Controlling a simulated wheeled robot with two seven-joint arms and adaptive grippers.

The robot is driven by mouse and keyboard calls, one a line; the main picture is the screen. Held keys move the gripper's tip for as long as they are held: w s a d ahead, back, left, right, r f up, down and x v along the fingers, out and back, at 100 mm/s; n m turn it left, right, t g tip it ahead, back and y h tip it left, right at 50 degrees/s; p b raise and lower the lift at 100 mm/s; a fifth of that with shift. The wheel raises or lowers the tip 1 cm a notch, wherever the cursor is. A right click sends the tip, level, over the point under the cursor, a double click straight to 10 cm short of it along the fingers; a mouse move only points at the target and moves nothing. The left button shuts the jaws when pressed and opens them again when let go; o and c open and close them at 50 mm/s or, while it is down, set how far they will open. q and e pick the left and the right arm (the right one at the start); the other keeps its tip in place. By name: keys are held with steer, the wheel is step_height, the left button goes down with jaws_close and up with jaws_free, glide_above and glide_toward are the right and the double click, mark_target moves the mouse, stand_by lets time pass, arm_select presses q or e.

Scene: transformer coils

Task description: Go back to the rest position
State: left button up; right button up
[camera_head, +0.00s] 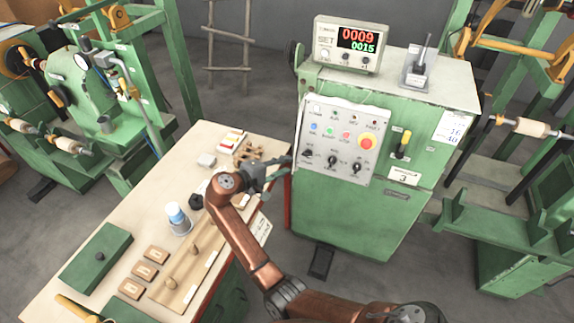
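My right arm comes in from the bottom right, and its dark grey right gripper (278,169) is above the far right edge of the workbench (216,137), in front of the green control cabinet (350,217). Its fingers point right, toward the cabinet's left side. I see nothing clearly held in it, but the fingers are too small to tell open from shut. My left gripper is not in view.
The bench holds a blue-and-white can (177,217), a green box (96,257), several small wooden blocks (144,271) and a wooden board (183,278). The cabinet carries a control panel (340,140) and a counter display (348,45). Green machines stand left and right.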

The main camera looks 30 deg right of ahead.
stand_by(0.3)
step_height(320, 180, down, 18)
steer(key=w+d+n+t+y, duration=0.1)
steer(key=n+y, duration=0.1)
steer(key=n, duration=0.1)
steer(key=s+f+y, duration=0.2)
steer(key=s+f, duration=0.2)
steer(key=f, duration=0.9)
steer(key=s+f+y, duration=0.3)
steer(key=s+f, duration=0.2)
steer(key=f, duration=0.8)
steer(key=s+f+m+g+y, duration=0.1)
steer(key=s+f+g+y, duration=0.1)
steer(key=s+f, duration=1.25)
steer(key=s+f+m+g+y, duration=0.1)
steer(key=s+f+y, duration=0.2)
steer(key=s+f, duration=1.15)
steer(key=s+f+m+g+y, duration=0.1)
steer(key=s+m, duration=0.3)
steer(key=s, duration=2.5)
steer(key=shift+d+f+m+g, duration=0.15)
steer(key=shift+d+m+g, duration=0.15)
steer(key=shift+d, duration=0.05)
steer(key=shift+c, duration=0.5)
